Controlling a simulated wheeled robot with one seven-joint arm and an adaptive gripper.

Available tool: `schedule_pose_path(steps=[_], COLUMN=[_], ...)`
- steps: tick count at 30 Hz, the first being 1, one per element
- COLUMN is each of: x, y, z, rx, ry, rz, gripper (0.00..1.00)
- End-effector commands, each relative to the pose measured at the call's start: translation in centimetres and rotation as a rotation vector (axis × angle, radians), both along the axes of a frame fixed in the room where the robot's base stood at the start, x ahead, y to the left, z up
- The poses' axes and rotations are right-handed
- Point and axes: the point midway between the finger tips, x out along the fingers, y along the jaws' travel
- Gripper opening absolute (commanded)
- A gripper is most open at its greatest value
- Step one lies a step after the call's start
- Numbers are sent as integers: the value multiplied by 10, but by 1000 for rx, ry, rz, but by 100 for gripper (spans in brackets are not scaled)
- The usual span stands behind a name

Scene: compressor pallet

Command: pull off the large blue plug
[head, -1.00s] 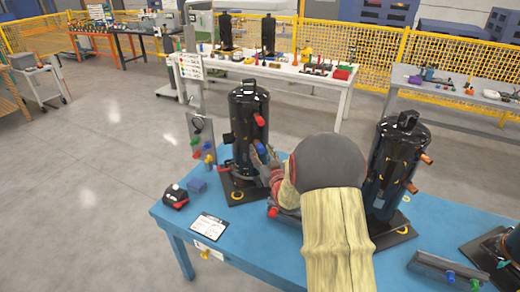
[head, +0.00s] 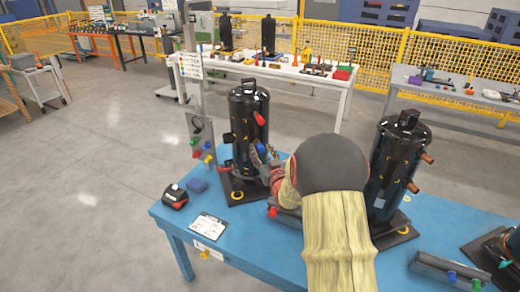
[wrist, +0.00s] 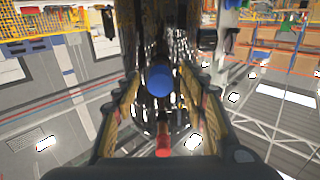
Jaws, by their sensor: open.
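The large blue plug (head: 260,148) sits on the front side of the left black compressor (head: 240,135), below a red plug (head: 259,118). My gripper (head: 264,160) is at the compressor's side, close to the blue plug. In the wrist view, the blue plug (wrist: 158,80) shows as a round end between the two fingers of my gripper (wrist: 157,88). The fingers are open, with gaps visible on both sides of the plug. The red plug (wrist: 163,140) shows lower in that view. My arm hides part of the compressor's base in the head view.
A second black compressor (head: 393,165) with copper-coloured stubs stands to the right on the blue table (head: 235,245). A panel (head: 201,142) with coloured plugs stands at the left. A black and red tool (head: 174,197) and a paper sheet (head: 209,226) lie in front.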

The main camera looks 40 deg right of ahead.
Motion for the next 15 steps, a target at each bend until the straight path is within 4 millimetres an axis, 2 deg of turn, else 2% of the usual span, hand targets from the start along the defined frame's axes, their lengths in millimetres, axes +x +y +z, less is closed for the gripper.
schedule_pose_path(steps=[9, 15], x=[0, 0], y=[0, 0], z=[0, 0], rx=[0, 0], ry=[0, 0], rz=[0, 0], gripper=[42, 32])
